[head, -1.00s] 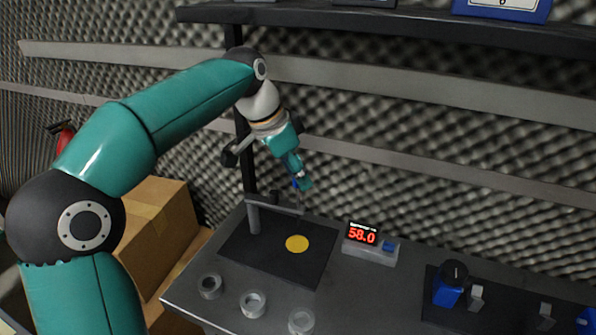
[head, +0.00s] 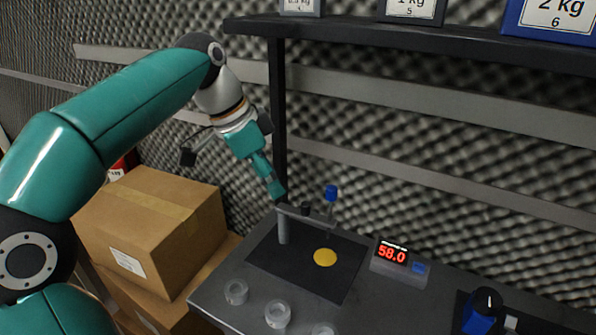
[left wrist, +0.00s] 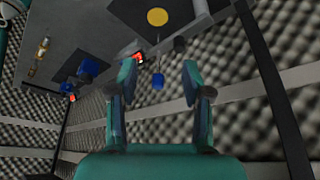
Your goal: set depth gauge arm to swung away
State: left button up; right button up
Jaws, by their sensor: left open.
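The depth gauge has a grey post (head: 283,230) on a black plate (head: 270,262). Its horizontal arm (head: 293,211) reaches right from the post top, above the area behind a yellow disc (head: 325,257). A blue knob (head: 331,192) stands on a thin rod at the arm's free end. My left gripper (head: 277,192) is open and empty, pointing down near the post end of the arm, left of and apart from the knob. In the left wrist view, the knob (left wrist: 157,82) appears between the open fingers (left wrist: 159,76). My right gripper is not in view.
A display (head: 391,253) reading 58.0 stands right of the plate. Several clear round cups (head: 278,314) line the bench front. A shelf (head: 420,40) with labelled weights overhangs behind. Cardboard boxes (head: 150,225) stand left of the bench. A blue device (head: 482,312) is at right.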

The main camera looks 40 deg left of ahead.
aim_at(304, 214)
jog(key=k, duration=1)
